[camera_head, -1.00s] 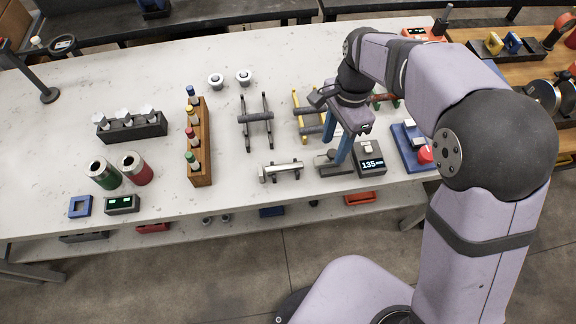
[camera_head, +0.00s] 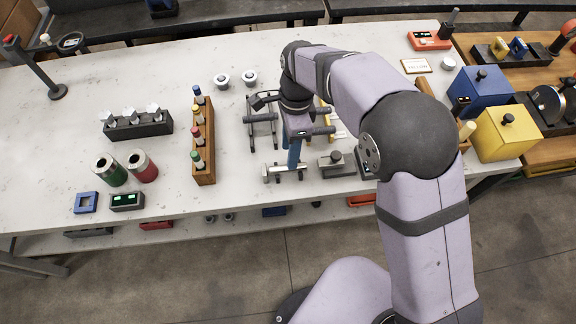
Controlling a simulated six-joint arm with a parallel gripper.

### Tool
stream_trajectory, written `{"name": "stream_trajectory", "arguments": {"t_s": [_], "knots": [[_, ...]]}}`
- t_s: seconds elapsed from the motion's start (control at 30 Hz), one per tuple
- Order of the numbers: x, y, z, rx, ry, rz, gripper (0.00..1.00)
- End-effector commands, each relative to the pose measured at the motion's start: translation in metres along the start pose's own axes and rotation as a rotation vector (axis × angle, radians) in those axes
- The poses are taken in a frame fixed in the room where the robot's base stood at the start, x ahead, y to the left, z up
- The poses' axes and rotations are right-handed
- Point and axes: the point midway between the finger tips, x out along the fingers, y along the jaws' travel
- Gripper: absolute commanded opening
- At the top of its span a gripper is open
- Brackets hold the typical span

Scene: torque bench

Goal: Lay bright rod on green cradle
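The bright rod (camera_head: 273,171) is a silvery bar lying across a small dark stand near the front edge of the bench. My gripper (camera_head: 294,167) points down with its blue fingers at the right half of this rod. The fingers overlap in this view, so I cannot tell whether they are open, touching the rod or shut on it. No green cradle can be made out now; my arm covers the area right of the yellow cradle. A dark cradle (camera_head: 251,128) and a yellow cradle (camera_head: 328,106), partly hidden by my arm, stand behind the rod.
A wooden rack (camera_head: 204,165) with several coloured-top items stands left of the rod. A dark grey block (camera_head: 336,164) with a knob stands close on the right. Green (camera_head: 109,171) and red (camera_head: 143,166) cups are farther left. Bare bench lies between rack and rod.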

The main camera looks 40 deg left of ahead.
Motion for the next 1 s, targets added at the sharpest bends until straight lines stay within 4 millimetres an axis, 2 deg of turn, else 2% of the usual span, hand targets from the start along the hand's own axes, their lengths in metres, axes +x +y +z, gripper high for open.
{"name": "stream_trajectory", "arguments": {"t_s": [0.4,0.7,0.73,0.9,1.0], "knots": [[0.044,0.004,0.001,0.000,0.000,0.004,0.41],[0.049,0.003,0.001,-0.001,0.000,0.000,0.41],[0.049,0.003,0.001,-0.001,0.000,0.000,0.39],[0.049,0.003,0.001,-0.001,0.000,0.000,0.00],[0.049,0.003,0.001,0.000,0.000,0.000,0.00]]}}
